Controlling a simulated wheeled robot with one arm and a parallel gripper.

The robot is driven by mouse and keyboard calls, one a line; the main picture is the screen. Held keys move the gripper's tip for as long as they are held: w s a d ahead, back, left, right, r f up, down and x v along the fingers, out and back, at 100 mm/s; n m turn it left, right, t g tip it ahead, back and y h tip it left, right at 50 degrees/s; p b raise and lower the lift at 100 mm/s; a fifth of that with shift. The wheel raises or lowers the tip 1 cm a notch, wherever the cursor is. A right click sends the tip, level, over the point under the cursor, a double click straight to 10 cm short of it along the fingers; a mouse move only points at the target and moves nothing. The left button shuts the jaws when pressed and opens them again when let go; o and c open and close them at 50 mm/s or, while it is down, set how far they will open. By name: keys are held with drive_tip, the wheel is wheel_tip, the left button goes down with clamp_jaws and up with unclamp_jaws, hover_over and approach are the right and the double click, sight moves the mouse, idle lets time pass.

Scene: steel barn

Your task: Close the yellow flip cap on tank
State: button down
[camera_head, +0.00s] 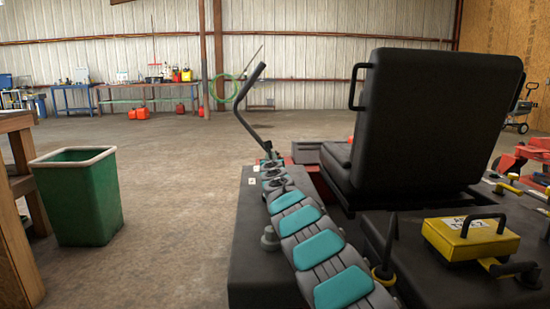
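A yellow block-like part (470,238) with a white label and a black loop handle sits on the black deck at the lower right; it may be the flip cap. I cannot tell whether it is open or closed. A yellow and black bar (510,267) lies at its near right side. The black deck (415,228) around it may be the tank top, but no opening shows. My grey and teal arm (318,248) stretches from the bottom centre up and away, left of these parts. My gripper cannot be made out at its far end.
A black seat (438,120) stands tall behind the yellow part. A bent black lever (248,103) rises beyond my arm. A thin dark upright rod (388,245) stands between my arm and the yellow part. A green bin (80,200) stands left, with open floor (180,220) beside it.

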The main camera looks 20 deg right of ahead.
drive_tip(key=shift+d, duration=0.2)
drive_tip(key=c, duration=0.9)
unclamp_jaws()
drive_tip(key=shift+a, duration=0.15)
